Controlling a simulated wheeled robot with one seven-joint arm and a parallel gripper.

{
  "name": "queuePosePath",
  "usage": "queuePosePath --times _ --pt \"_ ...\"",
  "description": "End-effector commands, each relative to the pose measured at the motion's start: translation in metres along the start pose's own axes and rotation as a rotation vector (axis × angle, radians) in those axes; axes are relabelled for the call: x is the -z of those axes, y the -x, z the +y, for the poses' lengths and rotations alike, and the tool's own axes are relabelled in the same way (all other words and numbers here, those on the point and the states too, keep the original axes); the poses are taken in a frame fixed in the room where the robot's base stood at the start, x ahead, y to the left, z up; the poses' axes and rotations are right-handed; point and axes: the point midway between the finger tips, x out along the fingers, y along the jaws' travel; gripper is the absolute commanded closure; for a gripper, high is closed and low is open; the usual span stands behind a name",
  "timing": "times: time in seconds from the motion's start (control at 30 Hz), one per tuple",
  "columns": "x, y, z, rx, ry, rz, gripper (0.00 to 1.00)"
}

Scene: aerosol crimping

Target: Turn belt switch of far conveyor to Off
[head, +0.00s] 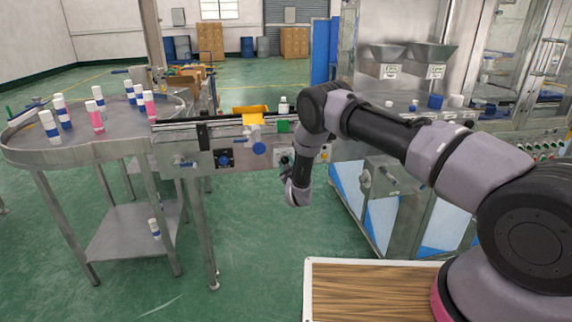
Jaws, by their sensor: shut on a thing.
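A grey metal conveyor (190,146) runs from the round table to the machine on the right. On its front side is a dark switch plate with a blue knob (224,161). Further right, a pale switch plate (284,152) sits on the conveyor side, partly behind my gripper (286,170). My gripper is at this plate, shut on the small switch there. The switch itself is mostly hidden by the fingers and wrist, so its setting cannot be read.
A round steel table (100,146) with several blue, white and pink cans stands at left. A yellow block (253,119) and a blue round knob (259,148) are on the conveyor. A glass-fronted machine (395,205) stands close right. A wooden-topped surface (370,290) is in front.

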Motion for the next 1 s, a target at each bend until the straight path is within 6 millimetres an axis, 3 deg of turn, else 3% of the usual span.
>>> queuePosePath --times 0.5,1.0 --pt "0.0007 0.0002 -0.0011 0.001 0.323 0.001 1.0" --pt "0.0004 0.0 -0.0003 0.0 0.377 0.001 1.0"
